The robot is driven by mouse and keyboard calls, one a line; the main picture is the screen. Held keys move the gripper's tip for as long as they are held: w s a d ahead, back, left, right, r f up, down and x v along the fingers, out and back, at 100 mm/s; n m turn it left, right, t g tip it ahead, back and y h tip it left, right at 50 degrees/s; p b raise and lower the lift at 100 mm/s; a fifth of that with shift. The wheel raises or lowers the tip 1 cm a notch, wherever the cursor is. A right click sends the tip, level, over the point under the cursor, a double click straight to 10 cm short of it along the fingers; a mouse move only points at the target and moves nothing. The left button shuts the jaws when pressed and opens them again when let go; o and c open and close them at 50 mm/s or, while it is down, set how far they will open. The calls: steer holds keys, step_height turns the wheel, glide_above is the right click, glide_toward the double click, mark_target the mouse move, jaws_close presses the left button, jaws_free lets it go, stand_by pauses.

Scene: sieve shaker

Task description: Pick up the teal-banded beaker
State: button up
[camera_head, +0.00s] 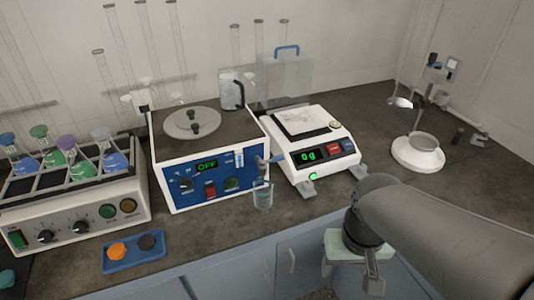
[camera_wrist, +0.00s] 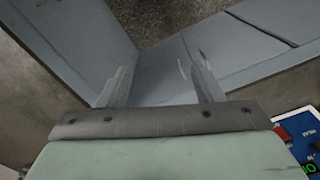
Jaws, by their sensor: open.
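The small clear beaker (camera_head: 262,196) with a teal tint around it stands upright on the dark counter in the camera_head view. It is just in front of the right end of the blue instrument panel. My gripper (camera_head: 352,275) is to the right of the beaker and nearer the camera, out over the counter's front edge. In the wrist view my gripper (camera_wrist: 162,84) has its two fingers spread wide with nothing between them. The beaker is not visible in the wrist view.
A blue-fronted device (camera_head: 205,193) stands behind the beaker, with a balance (camera_head: 318,157) reading 0 g to its right. A flask rack (camera_head: 75,212) is at left. A blue tray (camera_head: 134,254) with orange and black items lies in front. Cabinet fronts (camera_head: 285,262) drop below the counter.

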steer(key=w+d+f+n+t+h+b, duration=0.1)
steer(key=w+d+f+t+b, duration=0.2)
steer(key=w, duration=0.5)
steer(key=w+d+f+n+t, duration=0.15)
steer(key=w+t, duration=0.25)
steer(key=w, duration=0.4)
steer(key=n+t+y+b, duration=0.25)
steer(key=n+y, duration=0.45)
steer(key=y, duration=0.4)
glide_toward(269, 196)
steer(key=shift+m+g, duration=0.25)
steer(key=shift+g, duration=0.1)
steer(key=b+x, duration=0.1)
steer(key=x, duration=0.7)
steer(key=shift+w+r, duration=0.15)
steer(key=shift+w, duration=0.15)
steer(key=shift+f+b+x, duration=0.15)
steer(key=shift+x, duration=1.2)
steer(key=shift+f+b+x, duration=0.15)
steer(key=shift+x, duration=1.25)
steer(key=shift+d, duration=0.15)
